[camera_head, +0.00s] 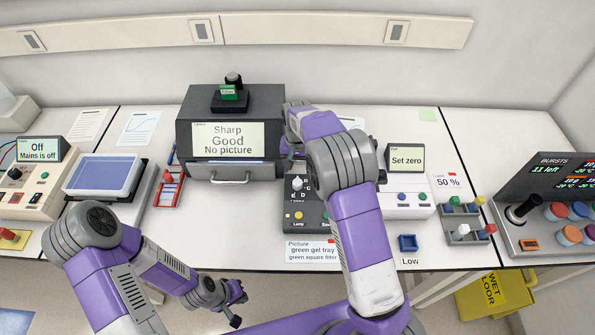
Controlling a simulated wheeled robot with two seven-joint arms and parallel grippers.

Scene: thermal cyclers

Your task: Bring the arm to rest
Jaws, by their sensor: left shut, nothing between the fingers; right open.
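My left arm is folded low at the left front. Its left gripper (236,308) is shut and empty, off the front edge of the bench. My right arm reaches over the bench. Its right gripper (287,144) is open at the right side of the dark box with the screen reading "Sharp Good No picture" (228,139). The arm's wrist hides most of that gripper, and I cannot tell whether it touches the box.
A dark control panel with knobs (298,215) lies under my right arm. A blue-topped unit (103,176) is at left. A yellow wet-floor sign (490,292) is below the bench.

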